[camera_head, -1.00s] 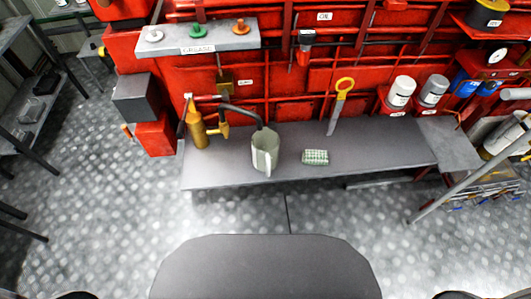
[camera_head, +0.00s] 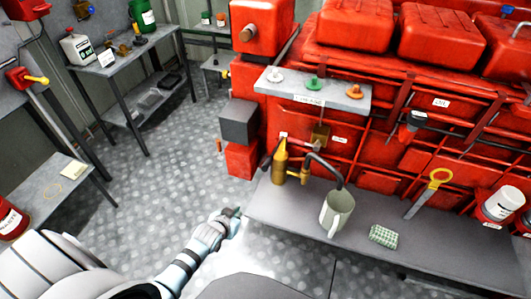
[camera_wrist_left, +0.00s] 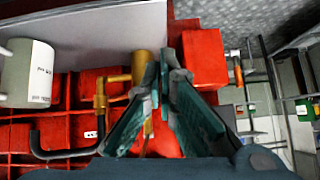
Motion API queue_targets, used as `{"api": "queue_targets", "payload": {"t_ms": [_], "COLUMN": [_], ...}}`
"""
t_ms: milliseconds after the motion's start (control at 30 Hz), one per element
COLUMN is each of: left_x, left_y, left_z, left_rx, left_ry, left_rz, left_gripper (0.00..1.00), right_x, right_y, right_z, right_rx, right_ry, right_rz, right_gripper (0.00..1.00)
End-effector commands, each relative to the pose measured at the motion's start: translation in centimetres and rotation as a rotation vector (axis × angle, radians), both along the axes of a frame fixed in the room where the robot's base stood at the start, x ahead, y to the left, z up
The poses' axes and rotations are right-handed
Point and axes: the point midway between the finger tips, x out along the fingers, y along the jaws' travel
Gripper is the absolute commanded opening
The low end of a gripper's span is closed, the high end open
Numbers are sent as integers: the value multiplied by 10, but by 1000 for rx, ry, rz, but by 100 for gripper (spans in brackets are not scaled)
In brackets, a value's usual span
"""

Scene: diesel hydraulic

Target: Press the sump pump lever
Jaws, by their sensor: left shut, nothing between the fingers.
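The brass sump pump (camera_head: 280,163) stands upright at the left end of the grey bench (camera_head: 300,222). A thin dark lever (camera_head: 267,160) appears at its left side. A dark curved spout (camera_head: 327,168) runs from the pump to a pale green jug (camera_head: 337,212). My left gripper (camera_head: 236,212) is shut and empty, over the floor just left of the bench's near-left corner, apart from the pump. In the left wrist view, its fingers (camera_wrist_left: 166,60) partly cover the brass pump (camera_wrist_left: 140,66); the lever cannot be made out there. My right gripper is not in view.
A green checked cloth (camera_head: 383,237) and a yellow-handled tool (camera_head: 424,196) are on or above the bench. A grey box (camera_head: 239,121) sits above a red block left of the pump. Side tables stand at the left. Open floor lies between.

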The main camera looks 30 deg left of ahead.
Motion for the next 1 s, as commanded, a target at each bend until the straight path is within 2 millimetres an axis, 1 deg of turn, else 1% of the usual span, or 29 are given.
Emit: {"api": "queue_targets", "payload": {"t_ms": [33, 67, 100, 167, 200, 300, 400, 433, 467, 500, 533, 800, 900, 1000], "left_x": [24, 37, 52, 68, 75, 79, 72, 70, 67, 65, 64, 64, 68, 78], "left_y": [-1, -3, -5, -10, -14, -24, -33, -35, -35, -34, -34, -34, -33, -33], "left_z": [38, 61, 93, 139, 167, 225, 259, 263, 262, 256, 254, 253, 250, 245], "left_rx": [-9, -18, -32, -58, -78, -127, -184, -201, -216, -229, -235, -241, -240, -242], "left_ry": [-66, -105, -157, -224, -266, -339, -367, -361, -347, -322, -314, -313, -312, -314], "left_rz": [4, 7, 12, 19, 23, 33, 54, 64, 79, 96, 104, 109, 109, 110], "left_gripper": [0, 0, 0, 0, 0, 0, 0, 0, 0, 0, 0, 0, 0, 0], "right_x": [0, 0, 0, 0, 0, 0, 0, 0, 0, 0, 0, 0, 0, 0], "right_y": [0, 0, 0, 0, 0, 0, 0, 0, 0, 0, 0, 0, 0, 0], "right_z": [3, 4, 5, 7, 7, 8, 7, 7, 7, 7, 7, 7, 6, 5], "right_rx": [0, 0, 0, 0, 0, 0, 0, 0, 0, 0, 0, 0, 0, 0], "right_ry": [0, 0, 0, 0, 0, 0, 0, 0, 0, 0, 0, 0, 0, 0], "right_rz": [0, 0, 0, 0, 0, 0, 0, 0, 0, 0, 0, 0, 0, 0], "right_gripper": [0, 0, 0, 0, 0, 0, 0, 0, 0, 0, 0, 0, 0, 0]}}
